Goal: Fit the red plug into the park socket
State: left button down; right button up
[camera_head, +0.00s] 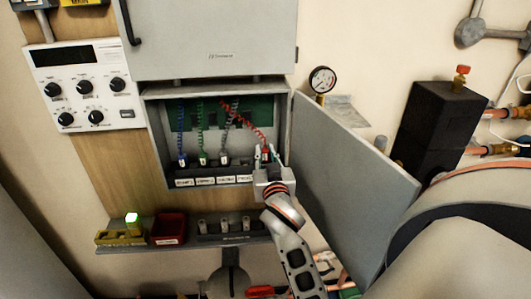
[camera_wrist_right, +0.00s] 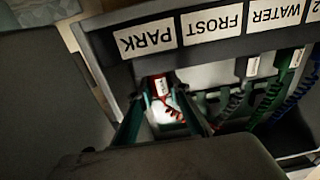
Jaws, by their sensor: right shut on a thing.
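My right gripper (camera_head: 266,158) is shut on the red plug (camera_head: 265,151) at the right end of the open box's lower row. In the right wrist view the red plug (camera_wrist_right: 159,84) sits between my two fingertips (camera_wrist_right: 162,92), close to the strip with the PARK label (camera_wrist_right: 146,38). A red coiled cord (camera_head: 257,133) runs from the plug up to the green board. The park socket itself is hidden by the plug and fingers, so I cannot tell whether the plug is in it. My left gripper is not in view.
Blue (camera_head: 181,159), green (camera_head: 202,157) and grey (camera_head: 224,157) corded plugs stand left of my gripper. The open box door (camera_head: 345,185) hangs close on the right. A shelf (camera_head: 190,243) below carries a red bin (camera_head: 168,229) and a yellow holder with a lit green lamp.

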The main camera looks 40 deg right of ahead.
jog(key=o, duration=1)
jog(key=shift+o, duration=0.2)
